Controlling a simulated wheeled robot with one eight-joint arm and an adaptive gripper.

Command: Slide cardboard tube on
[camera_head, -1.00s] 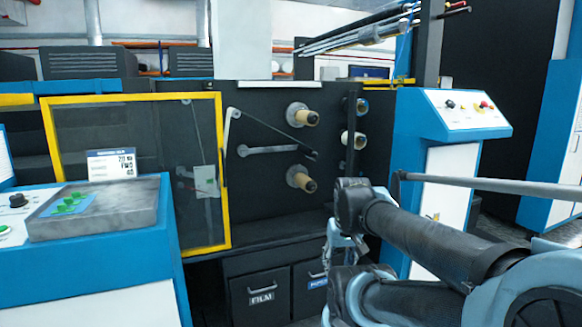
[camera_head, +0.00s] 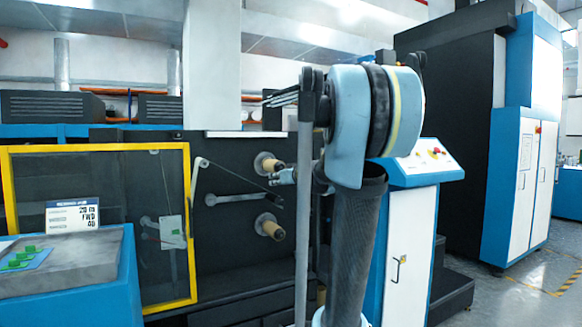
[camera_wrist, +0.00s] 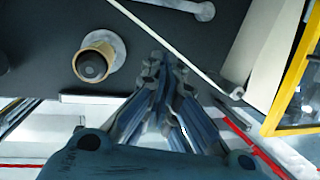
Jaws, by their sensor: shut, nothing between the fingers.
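On the dark machine panel, the upper spindle (camera_head: 268,163) carries a short tan sleeve, which may be cardboard. In the wrist view the spindle (camera_wrist: 92,64) shows its dark end inside a tan ring, against a pale round flange. The lower spindle (camera_head: 268,226) also carries a tan sleeve and points outward. My gripper (camera_head: 280,177) is just right of the upper spindle in the head view. In the wrist view my gripper (camera_wrist: 160,62) is shut and empty, its fingertips to the right of the spindle and apart from it. No loose cardboard tube is plainly visible.
A thin lever arm (camera_head: 235,174) and a slotted bar (camera_head: 238,199) lie near the spindles. The yellow-framed clear door (camera_head: 192,225) stands left. A blue console (camera_head: 415,170) stands right. My raised arm hides the panel's right part.

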